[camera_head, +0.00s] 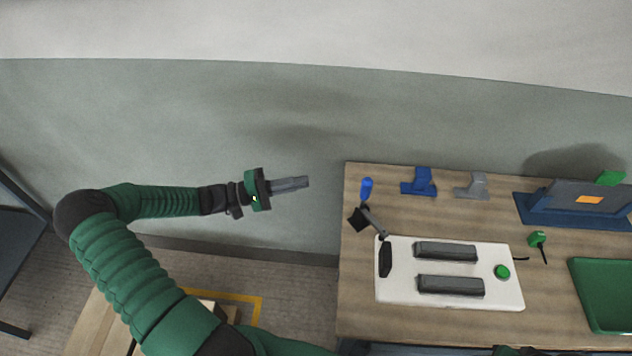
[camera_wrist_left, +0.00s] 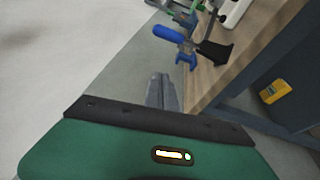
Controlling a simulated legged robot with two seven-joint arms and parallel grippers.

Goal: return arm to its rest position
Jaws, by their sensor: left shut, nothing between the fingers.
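My left arm comes in from the lower left in the head view, green with dark joints, bent at the elbow. My left gripper (camera_head: 305,182) is shut and empty, held in the air left of the wooden table (camera_head: 400,325). Its fingers point right, towards the table's back left corner, and look apart from it. In the left wrist view the shut fingers (camera_wrist_left: 160,80) show in the middle, with the table edge and a blue-handled clamp (camera_wrist_left: 172,34) beyond. My right gripper does not show.
On the table are a white fixture board (camera_head: 400,290) with two dark bars, a blue bracket (camera_head: 420,183), a grey bracket (camera_head: 473,187), a blue stand (camera_head: 560,214) and a green tray (camera_head: 600,290). A dark frame stands at far left. The wall is behind.

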